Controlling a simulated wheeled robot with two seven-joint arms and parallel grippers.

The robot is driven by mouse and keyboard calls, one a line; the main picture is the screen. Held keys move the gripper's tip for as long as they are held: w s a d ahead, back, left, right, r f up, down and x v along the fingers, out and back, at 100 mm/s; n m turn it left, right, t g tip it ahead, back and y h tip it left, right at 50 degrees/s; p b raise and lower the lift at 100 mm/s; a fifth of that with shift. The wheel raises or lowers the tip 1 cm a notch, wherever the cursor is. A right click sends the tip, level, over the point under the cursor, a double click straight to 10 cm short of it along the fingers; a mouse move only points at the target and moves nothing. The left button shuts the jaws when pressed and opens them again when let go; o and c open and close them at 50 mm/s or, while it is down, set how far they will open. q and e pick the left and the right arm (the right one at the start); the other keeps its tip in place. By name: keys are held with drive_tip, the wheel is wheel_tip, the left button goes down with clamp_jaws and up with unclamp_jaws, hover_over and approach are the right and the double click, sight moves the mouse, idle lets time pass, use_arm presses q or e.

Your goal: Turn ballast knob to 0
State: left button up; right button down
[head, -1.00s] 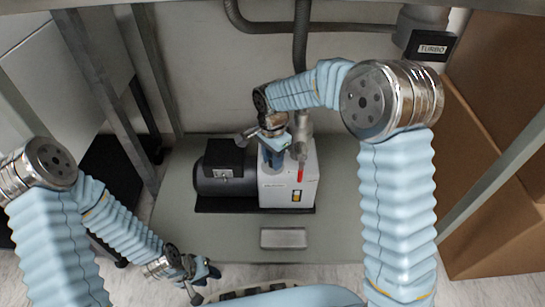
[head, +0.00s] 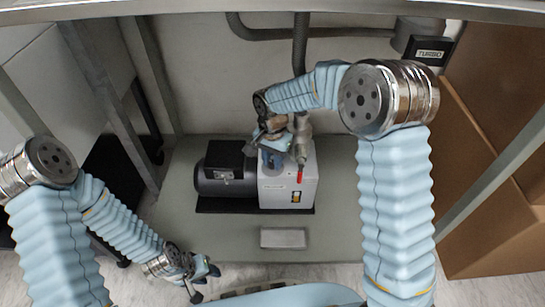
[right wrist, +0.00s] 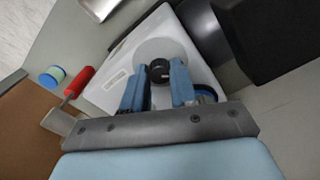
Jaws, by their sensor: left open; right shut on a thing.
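The vacuum pump has a white box body (head: 297,185) with a black motor (head: 222,178) on its left and stands on a grey platform. In the right wrist view, a small black knob (right wrist: 160,70) sits on a pale round dial face on top of the white body. My right gripper (right wrist: 158,82) has its two blue fingers on either side of this knob and is shut on it. In the head view my right gripper (head: 272,160) hides the knob. The dial's markings cannot be read. My left gripper (head: 207,272) is open and empty at the front left, away from the pump.
A red-handled part (head: 299,176) stands just right of my right gripper. A hose (head: 300,45) rises behind the pump. A small metal tray (head: 283,238) lies in front. Table legs flank the platform, with cardboard boxes (head: 480,170) at right and a TURBO unit (head: 428,50) above.

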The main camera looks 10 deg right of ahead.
drive_tip(key=shift+n, duration=1)
drive_tip(key=c, duration=0.9)
unclamp_jaws()
drive_tip(key=shift+r, duration=0.1)
wheel_tip(320, 180, up, 14)
drive_tip(key=p, duration=0.3)
drive_tip(key=shift+f, duration=0.2)
